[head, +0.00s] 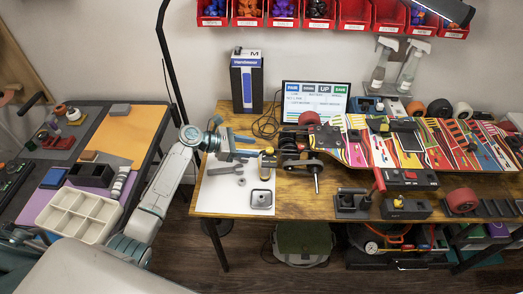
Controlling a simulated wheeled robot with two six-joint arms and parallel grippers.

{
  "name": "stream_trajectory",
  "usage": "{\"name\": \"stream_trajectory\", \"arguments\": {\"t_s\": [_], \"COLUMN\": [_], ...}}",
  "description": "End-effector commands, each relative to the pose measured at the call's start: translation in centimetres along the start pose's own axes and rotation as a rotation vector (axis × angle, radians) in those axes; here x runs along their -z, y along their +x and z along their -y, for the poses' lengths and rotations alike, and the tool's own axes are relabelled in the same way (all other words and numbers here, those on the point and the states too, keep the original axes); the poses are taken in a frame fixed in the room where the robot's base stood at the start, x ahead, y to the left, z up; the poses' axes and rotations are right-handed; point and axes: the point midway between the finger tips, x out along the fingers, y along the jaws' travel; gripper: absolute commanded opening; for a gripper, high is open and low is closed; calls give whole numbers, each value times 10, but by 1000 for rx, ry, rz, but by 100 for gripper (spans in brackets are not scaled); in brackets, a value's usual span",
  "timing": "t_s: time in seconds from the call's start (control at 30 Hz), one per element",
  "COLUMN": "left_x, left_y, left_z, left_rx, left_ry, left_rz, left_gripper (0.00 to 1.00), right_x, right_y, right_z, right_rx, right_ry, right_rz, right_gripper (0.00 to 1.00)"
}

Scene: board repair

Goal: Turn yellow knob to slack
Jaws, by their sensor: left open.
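My left gripper (246,147) is open and appears empty, over the left end of the wooden workbench (330,205). A small yellow piece (268,150), possibly the yellow knob, shows just right of the fingertips, beside the dark metal truck assembly (299,158). I cannot tell whether the fingers touch it. Another yellow piece (398,203) sits on a black block at the bench's front, and one more (384,127) is on the boards. Which is the knob, and its setting, is too small to tell. My right gripper is not in view.
A wrench (226,169) and a metal tray (260,199) lie on a white sheet (215,195) below the gripper. Colourful boards (430,145) fill the bench's right. A box (246,82) and a screen (315,99) stand behind. A side table (135,125) is left.

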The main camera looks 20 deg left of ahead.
Motion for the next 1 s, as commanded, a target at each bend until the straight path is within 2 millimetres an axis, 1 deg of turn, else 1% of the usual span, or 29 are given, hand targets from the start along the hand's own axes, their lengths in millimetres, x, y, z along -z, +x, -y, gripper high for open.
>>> {"name": "stream_trajectory", "arguments": {"t_s": [0.03, 0.1, 0.2, 0.33, 0.43, 0.87, 0.97, 1.0], "left_x": [4, 3, 2, 1, 0, 0, 5, 10], "left_y": [-11, -23, -36, -45, -47, -47, -44, -42], "left_z": [0, 0, 0, 0, 0, 0, 8, 16], "left_rx": [-2, -1, -1, 0, 1, 1, 6, 13], "left_ry": [3, 2, 1, 0, -1, 0, 38, 79], "left_rz": [-5, -3, -2, -1, 0, 0, -18, -36], "left_gripper": [46, 46, 46, 46, 46, 46, 46, 46], "right_x": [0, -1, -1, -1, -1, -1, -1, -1], "right_y": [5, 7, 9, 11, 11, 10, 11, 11], "right_z": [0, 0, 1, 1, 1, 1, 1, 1], "right_rx": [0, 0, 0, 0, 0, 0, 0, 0], "right_ry": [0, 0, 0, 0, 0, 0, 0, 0], "right_rz": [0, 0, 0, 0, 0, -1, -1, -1], "right_gripper": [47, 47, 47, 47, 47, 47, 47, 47]}}
